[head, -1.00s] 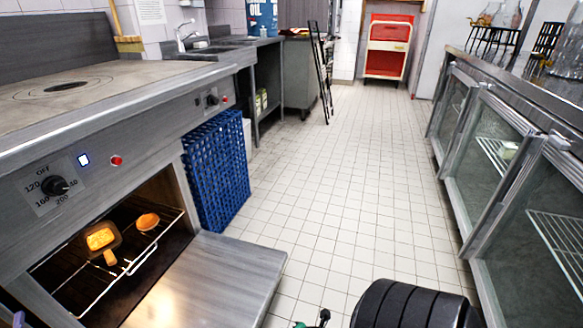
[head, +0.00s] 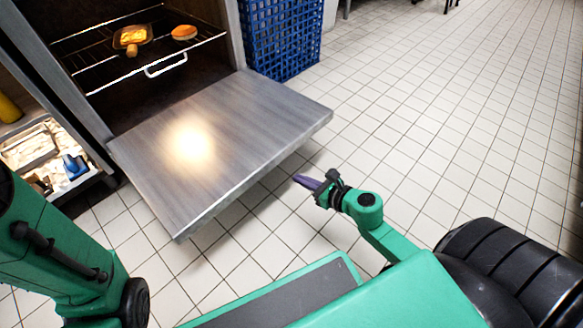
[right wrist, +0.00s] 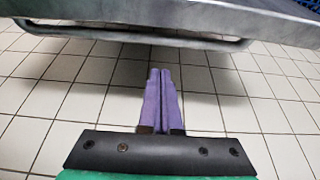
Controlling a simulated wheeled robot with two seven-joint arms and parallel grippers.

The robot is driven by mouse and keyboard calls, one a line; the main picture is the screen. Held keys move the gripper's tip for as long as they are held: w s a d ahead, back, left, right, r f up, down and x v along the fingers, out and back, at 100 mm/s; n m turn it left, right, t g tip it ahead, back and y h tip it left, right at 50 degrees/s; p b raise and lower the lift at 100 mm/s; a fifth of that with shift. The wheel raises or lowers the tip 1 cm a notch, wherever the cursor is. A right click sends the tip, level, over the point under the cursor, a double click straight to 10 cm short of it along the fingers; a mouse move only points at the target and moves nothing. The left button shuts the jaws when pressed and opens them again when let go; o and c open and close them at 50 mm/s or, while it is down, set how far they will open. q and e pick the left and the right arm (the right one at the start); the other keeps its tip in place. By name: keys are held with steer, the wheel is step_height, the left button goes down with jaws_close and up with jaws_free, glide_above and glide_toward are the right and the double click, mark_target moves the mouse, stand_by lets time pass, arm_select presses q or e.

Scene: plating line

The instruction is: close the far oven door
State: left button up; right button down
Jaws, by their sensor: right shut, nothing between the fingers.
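The oven door (head: 235,125) hangs open, lying about flat below the lit oven cavity, its inner face up. In the right wrist view the door's edge (right wrist: 180,20) crosses the top, with a bar handle (right wrist: 130,38) beneath it. My right gripper (head: 300,180) is shut and empty, just right of the door's outer edge and apart from it. Its purple fingers (right wrist: 160,85) point toward the door's underside in the right wrist view. My left arm is at the lower left in the head view; its gripper is not in view.
Inside the oven, a wire rack (head: 150,69) carries a small dish of food (head: 131,37) and a round bun (head: 184,32). A blue crate (head: 282,40) stands right of the oven. An open compartment with trays (head: 40,150) is at left. Tiled floor at right is clear.

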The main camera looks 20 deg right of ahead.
steer(key=w, duration=0.1)
steer(key=w+a+r+p, duration=0.1)
steer(key=w, duration=0.1)
steer(key=w+a+r, duration=0.1)
steer(key=w, duration=0.1)
stand_by(0.3)
steer(key=shift+d+p, duration=0.1)
steer(key=shift+p, duration=0.3)
